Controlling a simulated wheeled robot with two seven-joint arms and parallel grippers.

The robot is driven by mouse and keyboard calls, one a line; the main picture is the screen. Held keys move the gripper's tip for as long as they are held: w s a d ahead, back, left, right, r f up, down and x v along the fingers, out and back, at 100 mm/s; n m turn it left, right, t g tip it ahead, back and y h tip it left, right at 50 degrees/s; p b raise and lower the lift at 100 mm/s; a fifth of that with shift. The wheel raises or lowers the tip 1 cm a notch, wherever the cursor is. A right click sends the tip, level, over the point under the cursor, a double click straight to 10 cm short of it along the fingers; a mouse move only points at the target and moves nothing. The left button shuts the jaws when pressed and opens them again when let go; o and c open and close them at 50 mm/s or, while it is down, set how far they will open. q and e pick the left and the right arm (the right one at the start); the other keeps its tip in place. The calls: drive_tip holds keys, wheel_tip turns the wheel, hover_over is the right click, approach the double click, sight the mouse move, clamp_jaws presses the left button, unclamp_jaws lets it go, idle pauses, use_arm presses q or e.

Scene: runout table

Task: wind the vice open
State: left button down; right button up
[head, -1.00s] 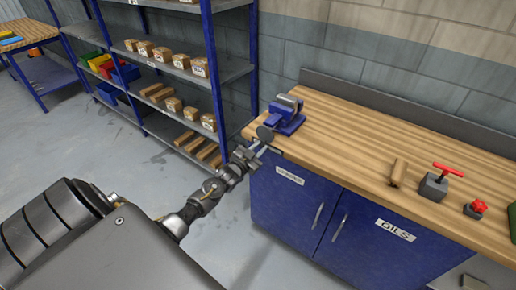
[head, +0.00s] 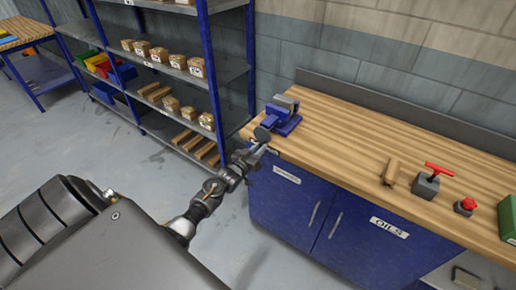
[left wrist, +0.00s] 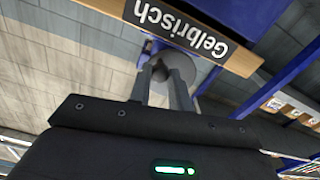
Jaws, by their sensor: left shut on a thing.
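The blue vice (head: 281,118) with grey jaws sits on the near left corner of the wooden bench top (head: 335,135). A round grey handwheel (head: 262,134) faces out from its front, past the bench edge. It also shows in the left wrist view (left wrist: 182,60), upside down beyond my fingers. My left gripper (head: 257,149) is at the wheel, its fingers shut on a small knob (left wrist: 160,72) on the wheel's face. The fingers partly hide the knob and the wheel. The gap between the vice jaws is too small to judge. My right gripper is out of view.
Blue cupboards (head: 330,225) stand under the bench top. A wood piece (head: 390,171), a grey block with a red T-handle (head: 427,184) and a red-knobbed block (head: 465,206) lie to the right. Blue shelving (head: 204,90) with boxes stands left, across a floor gap.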

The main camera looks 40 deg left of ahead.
use_arm(q)
drive_tip(key=shift+r, duration=0.1)
drive_tip(key=shift+d+r+n+p, duration=0.15)
drive_tip(key=shift+r+n+p, duration=0.25)
drive_tip(key=shift+n+p, duration=0.35)
drive_tip(key=shift+n, duration=0.95)
drive_tip(key=shift+r, duration=0.1)
